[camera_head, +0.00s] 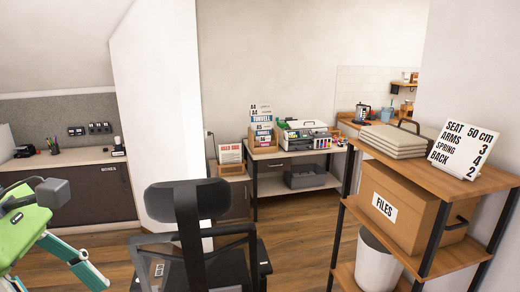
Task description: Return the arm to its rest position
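Neither of my grippers can be made out in the head view. At the lower left edge is a green part (22,232) with teal bars (78,262) and a dark grey block (52,193); it is cut off by the frame, and I cannot tell what it belongs to. A black office chair (188,215) with a headrest stands in the lower middle, with its armrest (240,230) toward the right. A white sign (463,152) reading seat, arms, spring and back with numbers stands on the wooden shelf.
The wooden shelf unit (480,183) at the right holds a stack of beige cases (393,141), a files box (410,215) and a white bin (377,262). A side table (275,153) with a toolbox stands behind. Floor (300,235) shows between chair and shelf.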

